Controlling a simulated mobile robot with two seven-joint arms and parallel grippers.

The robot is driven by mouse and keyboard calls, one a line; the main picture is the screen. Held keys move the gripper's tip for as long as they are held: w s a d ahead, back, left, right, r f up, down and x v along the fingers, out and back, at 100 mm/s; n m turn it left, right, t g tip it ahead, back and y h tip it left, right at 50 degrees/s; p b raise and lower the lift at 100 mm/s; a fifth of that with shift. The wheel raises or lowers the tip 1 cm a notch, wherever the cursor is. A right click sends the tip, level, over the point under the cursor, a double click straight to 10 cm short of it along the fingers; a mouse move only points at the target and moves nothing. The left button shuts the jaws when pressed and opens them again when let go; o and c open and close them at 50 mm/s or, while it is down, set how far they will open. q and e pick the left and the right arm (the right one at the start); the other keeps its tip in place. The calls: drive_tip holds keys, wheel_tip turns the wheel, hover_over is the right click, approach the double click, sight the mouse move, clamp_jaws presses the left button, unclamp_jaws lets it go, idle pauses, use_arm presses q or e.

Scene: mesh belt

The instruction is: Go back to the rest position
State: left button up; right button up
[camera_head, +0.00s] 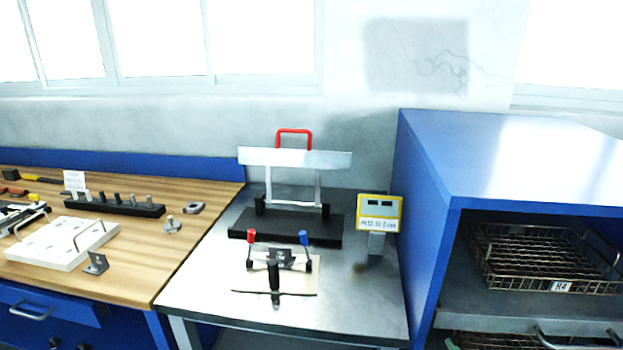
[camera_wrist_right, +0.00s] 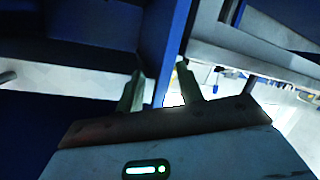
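My right gripper (camera_wrist_right: 160,85) shows in the right wrist view. Its two fingers stand apart with nothing between them, so it is open and empty. Dark blue furniture panels (camera_wrist_right: 95,25) lie beyond the fingers; how near they are I cannot tell. Neither of my grippers shows in the head view, and my left gripper is in no view.
A metal-topped table (camera_head: 340,305) holds a red-handled press (camera_head: 295,158), a clamp fixture (camera_head: 275,275) and a yellow-framed display (camera_head: 380,210). A wooden bench (camera_head: 140,275) with a white block (camera_head: 60,245) stands left. A blue cabinet (camera_head: 425,200) with wire baskets (camera_head: 545,260) stands right.

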drive_tip(key=s+d+f+n+g+y, duration=0.1)
drive_tip(key=s+d+f+g, duration=0.1)
drive_tip(key=s+f, duration=0.6)
drive_tip(key=s+d+f+n+g, duration=0.1)
drive_tip(key=s+f+g, duration=0.1)
drive_tip(key=s+f, duration=0.6)
drive_tip(key=s+d+f+g+y, duration=0.1)
drive_tip(key=s+d+f+g, duration=0.15)
drive_tip(key=s+f, duration=0.45)
drive_tip(key=s+d+f+g, duration=0.1)
drive_tip(key=s+d+f, duration=0.25)
drive_tip(key=s, duration=0.65)
drive_tip(key=a+m, duration=0.6)
drive_tip(key=a, duration=0.6)
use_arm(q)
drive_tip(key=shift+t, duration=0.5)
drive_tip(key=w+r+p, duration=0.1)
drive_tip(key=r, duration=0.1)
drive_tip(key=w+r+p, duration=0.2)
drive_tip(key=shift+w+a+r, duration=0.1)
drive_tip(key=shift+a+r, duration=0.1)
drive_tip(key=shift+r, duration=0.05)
use_arm(e)
drive_tip(key=shift+n+t, duration=0.4)
drive_tip(key=shift+t, duration=0.45)
drive_tip(key=w+r, duration=0.4)
drive_tip(key=shift+d, duration=0.3)
